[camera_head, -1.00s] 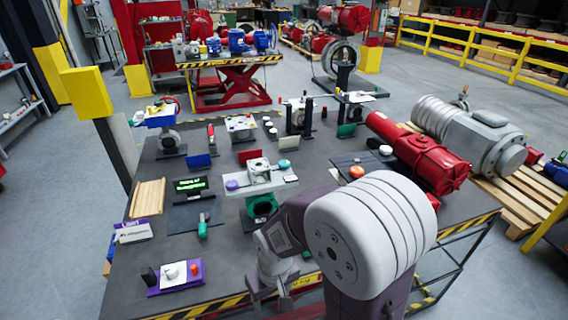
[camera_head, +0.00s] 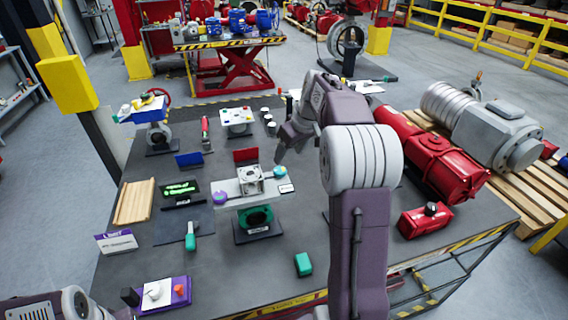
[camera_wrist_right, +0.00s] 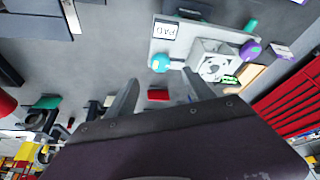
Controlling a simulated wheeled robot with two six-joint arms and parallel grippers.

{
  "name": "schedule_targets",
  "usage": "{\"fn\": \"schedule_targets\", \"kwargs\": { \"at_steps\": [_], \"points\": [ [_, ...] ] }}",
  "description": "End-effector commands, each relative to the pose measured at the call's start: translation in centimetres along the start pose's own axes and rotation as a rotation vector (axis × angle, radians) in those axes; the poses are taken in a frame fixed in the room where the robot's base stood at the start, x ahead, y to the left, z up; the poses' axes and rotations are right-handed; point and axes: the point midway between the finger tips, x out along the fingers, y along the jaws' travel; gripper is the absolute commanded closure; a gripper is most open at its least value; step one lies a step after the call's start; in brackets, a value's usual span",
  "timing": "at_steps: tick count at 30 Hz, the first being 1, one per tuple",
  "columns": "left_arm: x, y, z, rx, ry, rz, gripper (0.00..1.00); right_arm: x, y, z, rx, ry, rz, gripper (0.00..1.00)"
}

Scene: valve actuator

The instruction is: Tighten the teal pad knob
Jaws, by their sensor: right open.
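The teal pad knob (camera_head: 281,171) sits at the right end of a pale plate (camera_head: 228,187) on the valve actuator. It also shows in the right wrist view (camera_wrist_right: 160,64), beside a white PAD label (camera_wrist_right: 166,30). My right gripper (camera_head: 290,153) is open and empty, just behind and above the knob in the head view. In the right wrist view the knob appears beyond the gap between the fingertips (camera_wrist_right: 160,78), apart from both. A purple knob (camera_head: 219,197) is at the plate's other end, with a grey block (camera_head: 250,179) between. My left arm shows partly at bottom left; its fingers are not clear.
A red panel (camera_head: 246,156) stands behind the plate. A green-text display (camera_head: 180,189) and a green-handled tool (camera_head: 190,238) are to the left. A teal box (camera_head: 303,264) lies in front. A red box with a black knob (camera_head: 424,218) and a red cylinder (camera_head: 435,160) are to the right.

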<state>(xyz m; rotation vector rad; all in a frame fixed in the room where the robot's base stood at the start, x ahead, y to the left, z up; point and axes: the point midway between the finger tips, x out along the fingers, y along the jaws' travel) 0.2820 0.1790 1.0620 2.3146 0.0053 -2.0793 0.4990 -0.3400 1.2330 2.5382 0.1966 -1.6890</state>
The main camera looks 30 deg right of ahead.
Motion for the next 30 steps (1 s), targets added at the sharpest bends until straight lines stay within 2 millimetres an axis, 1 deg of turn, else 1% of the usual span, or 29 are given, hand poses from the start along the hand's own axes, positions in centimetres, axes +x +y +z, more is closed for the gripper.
{"fn": "schedule_targets", "kwargs": {
  "at_steps": [2,4,9,12,15,18,24,25,26,27,29,30],
  "points": [
    [-0.1,0.0,0.0,0.0,0.0,0.0,0.42,0.7,-0.1,0.0,-0.001,-0.002,-0.002,0.38],
    [-0.2,0.0,0.0,0.0,0.0,0.0,0.42,1.9,-0.1,0.0,-0.001,-0.004,-0.003,0.38],
    [-0.8,0.0,-0.1,0.0,0.0,0.0,0.42,5.5,-0.2,0.0,-0.001,-0.004,-0.004,0.38],
    [-1.1,0.0,-0.1,0.0,0.0,0.0,0.42,7.3,-0.2,0.0,-0.001,-0.004,-0.003,0.38],
    [-1.3,0.0,-0.2,0.0,0.0,0.0,0.42,8.4,-0.2,0.0,-0.002,-0.003,-0.002,0.38],
    [-1.3,0.0,-0.2,0.0,0.0,0.0,0.42,8.9,-0.1,0.0,-0.002,-0.001,0.0,0.38],
    [-1.2,0.0,-0.1,0.0,0.0,0.0,0.42,9.1,-0.1,0.0,-0.002,0.0,0.0,0.38],
    [-1.2,0.0,-0.1,0.0,0.0,0.0,0.42,9.1,-0.1,0.0,-0.002,0.0,0.0,0.41],
    [-1.2,0.0,-0.1,0.0,0.0,0.0,0.42,9.1,-0.1,0.0,-0.002,0.0,0.0,0.49],
    [-1.2,0.0,-0.1,0.0,0.0,0.0,0.42,9.1,-0.1,0.0,-0.002,0.0,0.0,0.6],
    [-1.2,0.0,-0.1,0.0,0.0,0.0,0.42,9.0,-0.1,0.0,-0.002,0.0,0.0,0.77],
    [-1.2,0.0,-0.1,0.0,0.0,0.0,0.42,9.0,-0.1,0.0,-0.002,0.0,0.001,0.88]
  ]
}}
